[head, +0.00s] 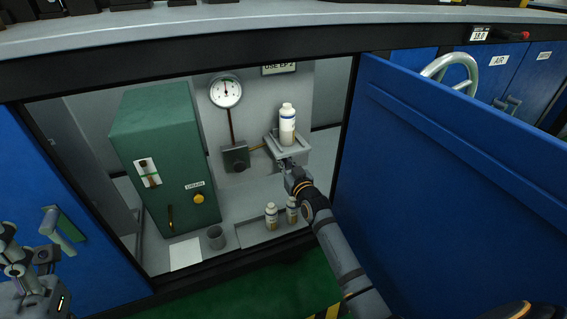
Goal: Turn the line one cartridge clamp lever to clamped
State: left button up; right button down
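A white cartridge bottle (287,125) with a label stands upright on a grey bracket (301,143) on the cabinet's back wall. My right gripper (285,163) is at the bracket's front edge, just below the bottle. Its fingers are small and overlap the bracket, so I cannot tell whether they are open or shut, or touching anything. I cannot make out the clamp lever apart from the bracket and gripper. My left gripper (12,252) is at the lower left edge, outside the cabinet and partly cut off; its finger opening is unclear.
A green box (160,140) with a yellow knob stands left inside the cabinet. A gauge (226,92) and a dark box (236,157) are on the back wall. Two bottles (271,215) and a grey cup (215,237) stand below. An open blue door (450,190) bounds the right.

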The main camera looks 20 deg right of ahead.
jog(key=shift+f, duration=0.15)
jog(key=c, duration=1.7)
grip_release()
jog(key=shift+o, duration=0.5)
jog(key=shift+s, duration=0.1)
jog(key=s, duration=1.2)
jog(key=shift+d, duration=0.2)
